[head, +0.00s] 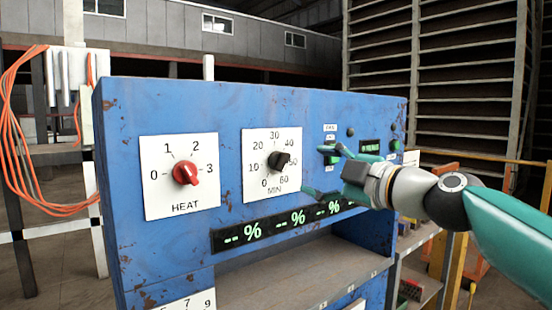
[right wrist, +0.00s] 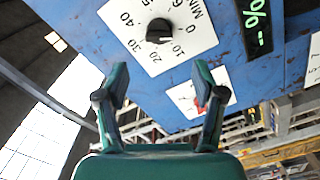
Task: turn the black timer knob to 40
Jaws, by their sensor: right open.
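The black timer knob (head: 280,161) sits on a white MIN dial plate (head: 250,183) marked 0 to 60, on the blue panel's front. My right gripper (head: 322,174) is open, right of the dial plate in the head view and apart from the knob. Its two fingers (right wrist: 160,82) are spread with nothing between them. My left gripper is out of view.
A red HEAT knob (head: 186,173) is left of the timer. A shelf (head: 300,270) juts out under the displays. The space before the timer is clear.

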